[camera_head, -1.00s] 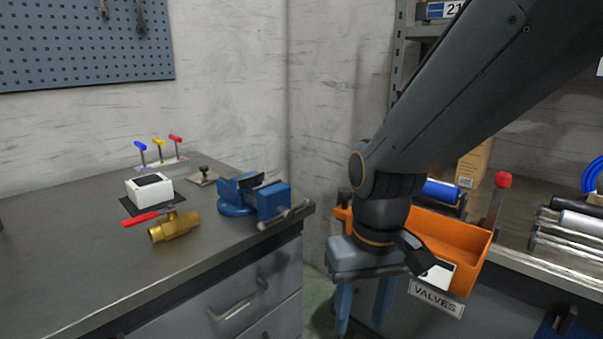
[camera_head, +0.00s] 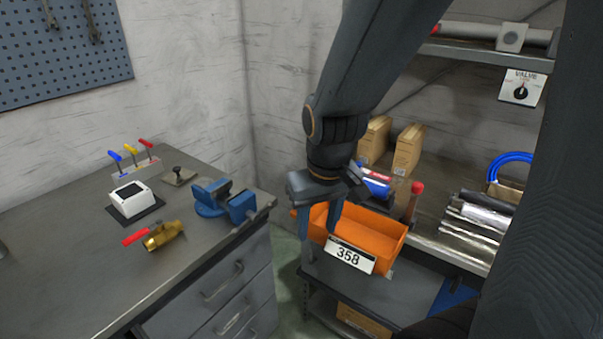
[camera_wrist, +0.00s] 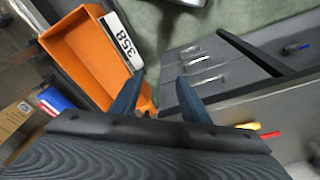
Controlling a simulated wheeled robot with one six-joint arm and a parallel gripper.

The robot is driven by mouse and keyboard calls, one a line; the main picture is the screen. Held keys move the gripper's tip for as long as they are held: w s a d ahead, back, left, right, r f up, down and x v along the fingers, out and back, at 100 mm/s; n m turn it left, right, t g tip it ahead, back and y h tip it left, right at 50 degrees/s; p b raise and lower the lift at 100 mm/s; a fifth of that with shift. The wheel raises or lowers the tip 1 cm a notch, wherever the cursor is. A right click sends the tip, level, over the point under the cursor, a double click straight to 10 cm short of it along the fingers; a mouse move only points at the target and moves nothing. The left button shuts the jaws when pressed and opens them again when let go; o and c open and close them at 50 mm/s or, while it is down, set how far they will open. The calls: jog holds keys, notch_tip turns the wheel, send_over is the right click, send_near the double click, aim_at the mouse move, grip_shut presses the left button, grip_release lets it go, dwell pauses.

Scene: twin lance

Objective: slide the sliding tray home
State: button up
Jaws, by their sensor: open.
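An orange open-topped tray (camera_head: 385,228) with a white 358 label (camera_head: 350,254) on its front sticks out at the edge of the right-hand shelf unit. It looks like the sliding tray, and its inside looks empty. My gripper (camera_head: 320,228) points down at the tray's left end, open and empty, partly hiding that end. In the wrist view the orange tray (camera_wrist: 88,60) lies left of my gripper (camera_wrist: 160,92). One finger overlaps its edge there; I cannot tell whether they touch.
A lever with a red knob (camera_head: 417,187) stands at the tray's right end. Brown boxes (camera_head: 407,150) and metal cylinders (camera_head: 470,220) are on the shelf behind. A workbench at left carries a blue vise (camera_head: 212,199) and a brass valve (camera_head: 163,236). A floor gap separates bench and shelf.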

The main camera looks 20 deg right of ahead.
jog(key=w+r+n+p, duration=0.1)
jog(key=w+n, duration=0.2)
jog(key=w, duration=0.1)
jog(key=w+r+n+g+p, duration=0.1)
jog(key=w+r+n, duration=0.1)
jog(key=w, duration=0.3)
jog(key=w+r+n+g+p, duration=0.1)
jog(key=w+r+n, duration=0.1)
jog(key=w, duration=0.3)
jog(key=shift+w+d+r+n+p, duration=0.1)
jog(key=shift+d+r+n+p, duration=0.05)
jog(key=shift+n, duration=0.3)
jog(key=shift+w+d+r+n+p, duration=0.1)
jog(key=shift+n+p, duration=0.05)
jog(key=shift+n, duration=0.3)
jog(key=shift+f+p, duration=1.1)
jog(key=shift+f, duration=2.7)
jog(key=shift+c, duration=0.5)
jog(key=shift+w, duration=0.1)
grip_shut()
